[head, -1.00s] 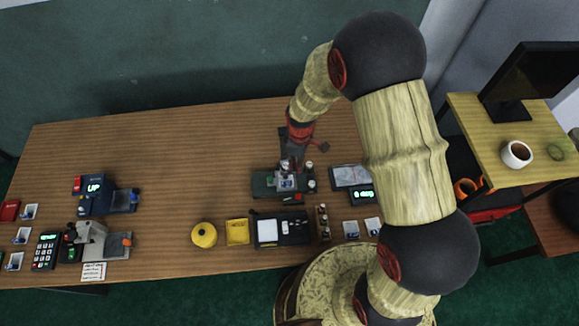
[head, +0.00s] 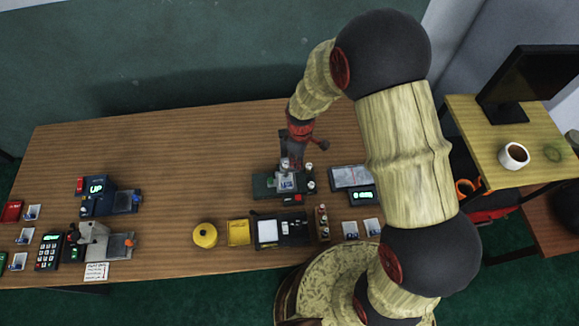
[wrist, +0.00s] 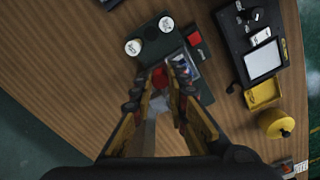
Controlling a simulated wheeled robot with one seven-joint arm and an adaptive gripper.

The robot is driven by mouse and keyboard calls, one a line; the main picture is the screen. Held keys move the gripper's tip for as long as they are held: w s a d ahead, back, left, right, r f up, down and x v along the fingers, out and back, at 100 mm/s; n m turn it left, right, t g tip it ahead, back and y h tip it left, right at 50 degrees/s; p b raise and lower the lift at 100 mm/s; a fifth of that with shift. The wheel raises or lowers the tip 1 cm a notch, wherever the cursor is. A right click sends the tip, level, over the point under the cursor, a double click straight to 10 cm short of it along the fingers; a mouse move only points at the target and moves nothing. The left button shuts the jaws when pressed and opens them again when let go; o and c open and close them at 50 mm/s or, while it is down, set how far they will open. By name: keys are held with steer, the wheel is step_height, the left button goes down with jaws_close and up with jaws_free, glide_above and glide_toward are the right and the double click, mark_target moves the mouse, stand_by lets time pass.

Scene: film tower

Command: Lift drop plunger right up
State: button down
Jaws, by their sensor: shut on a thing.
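The drop stand has a dark green base (head: 262,186) in the middle of the table, with a dark upright behind my gripper. My gripper (head: 290,163) points down over this stand. In the wrist view its fingers (wrist: 163,82) are closed around a small part with a red piece (wrist: 159,77) showing between them. I take this part to be the drop plunger; most of it is hidden by the fingers. A small blue-and-white specimen (head: 286,181) lies on the stand beneath the gripper. A red lever with a dark knob (head: 321,145) sticks out to the right.
A flat grey panel (head: 349,177) and a green-lit display (head: 362,197) lie to the right. The table's left-centre is clear.

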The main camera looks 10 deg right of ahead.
steer(key=shift+r+p, duration=2.6)
steer(key=shift+r, duration=1.6)
steer(key=c, duration=1.8)
jaws_free()
step_height(320, 180, up, 5)
steer(key=p, duration=0.3)
steer(key=shift+f, duration=0.1)
